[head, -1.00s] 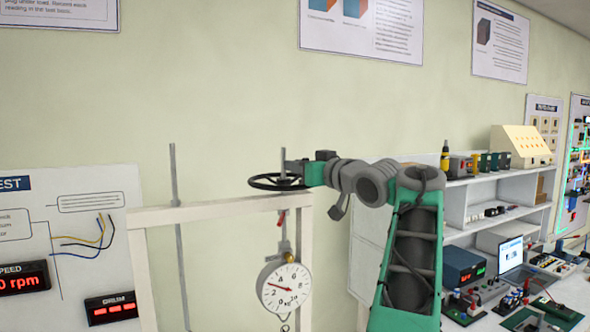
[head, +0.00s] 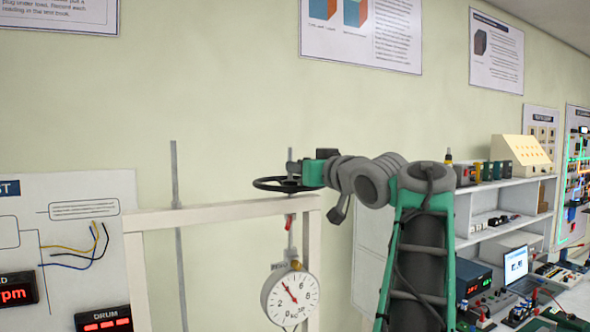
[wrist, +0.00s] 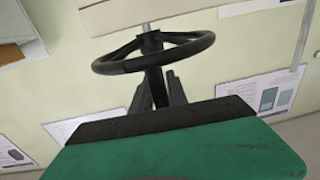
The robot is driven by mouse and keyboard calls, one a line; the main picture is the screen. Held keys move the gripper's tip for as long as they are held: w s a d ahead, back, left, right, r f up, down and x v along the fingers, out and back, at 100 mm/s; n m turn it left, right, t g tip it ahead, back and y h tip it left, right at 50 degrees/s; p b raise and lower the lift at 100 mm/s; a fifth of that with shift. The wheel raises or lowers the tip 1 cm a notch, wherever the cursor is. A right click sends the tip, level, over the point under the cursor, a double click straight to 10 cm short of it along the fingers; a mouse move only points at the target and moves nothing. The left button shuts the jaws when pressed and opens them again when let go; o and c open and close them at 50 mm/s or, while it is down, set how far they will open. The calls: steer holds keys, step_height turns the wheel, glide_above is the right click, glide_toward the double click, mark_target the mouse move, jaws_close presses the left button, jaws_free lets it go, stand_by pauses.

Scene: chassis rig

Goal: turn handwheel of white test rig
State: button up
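The black handwheel (head: 276,186) lies flat on top of the white test rig (head: 215,215), around an upright grey spindle (head: 290,156). In the wrist view, the wheel's rim (wrist: 195,49) fills the upper middle. My gripper (head: 303,172) reaches the right side of the wheel. In the wrist view, my gripper's dark fingers (wrist: 157,92) stand on both sides of a dark upright handle on the wheel and look closed on it; the contact itself is hard to see. A round white dial (head: 291,296) hangs below the beam, its red needle pointing up and left.
A board with red displays (head: 103,319) stands left of the rig. A white shelf (head: 490,213) with instruments and a bench with a laptop (head: 516,263) are at the right. The wall behind the wheel is clear.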

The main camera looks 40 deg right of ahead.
steer(key=shift+o, duration=0.7)
steer(key=shift+s, duration=0.1)
steer(key=shift+o, duration=1.1)
steer(key=shift+a, duration=0.15)
steer(key=s+a+b, duration=0.1)
steer(key=s+b, duration=0.1)
steer(key=s, duration=0.5)
steer(key=shift+s, duration=0.25)
